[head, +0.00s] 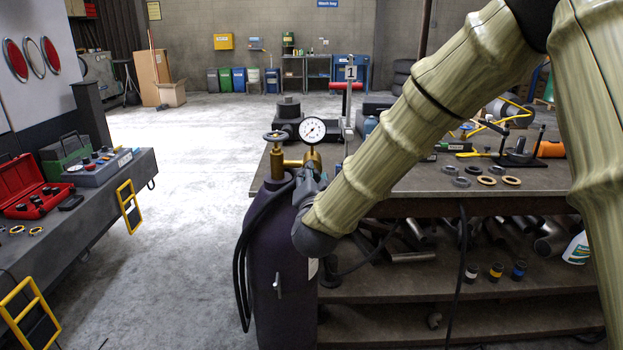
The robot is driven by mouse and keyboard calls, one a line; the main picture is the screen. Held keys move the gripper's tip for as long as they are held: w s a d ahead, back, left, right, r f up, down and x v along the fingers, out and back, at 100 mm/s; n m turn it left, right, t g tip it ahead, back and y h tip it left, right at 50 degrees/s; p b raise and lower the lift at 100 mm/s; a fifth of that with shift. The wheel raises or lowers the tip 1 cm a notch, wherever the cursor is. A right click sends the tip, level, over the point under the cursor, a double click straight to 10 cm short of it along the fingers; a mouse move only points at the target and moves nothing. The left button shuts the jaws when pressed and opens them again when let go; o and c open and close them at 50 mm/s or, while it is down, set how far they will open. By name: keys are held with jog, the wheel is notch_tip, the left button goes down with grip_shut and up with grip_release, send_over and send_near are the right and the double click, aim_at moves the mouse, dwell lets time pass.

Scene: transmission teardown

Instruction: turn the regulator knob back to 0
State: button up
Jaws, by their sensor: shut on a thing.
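A dark purple gas cylinder (283,270) stands upright at the left end of the workbench. On its top are a brass regulator (312,160), a round white pressure gauge (312,130) and a valve handwheel (275,136). My gripper (310,178) is at the front of the regulator, just below the gauge, and is shut on the regulator knob. The knob itself is hidden by the gripper and wrist, so its setting cannot be read. The gauge needle is too small to read surely.
A black hose (243,255) hangs down the cylinder's left side. The workbench (415,183) behind my arm holds metal rings (485,180) and tools. A left bench (100,190) carries a red toolbox (35,190). The floor between the benches is clear.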

jog(key=o, duration=1)
jog(key=shift+d, duration=0.1)
jog(key=shift+o, duration=0.2)
jog(key=s, duration=1.2)
jog(key=shift+f, duration=0.2)
jog(key=shift+d+f, duration=0.1)
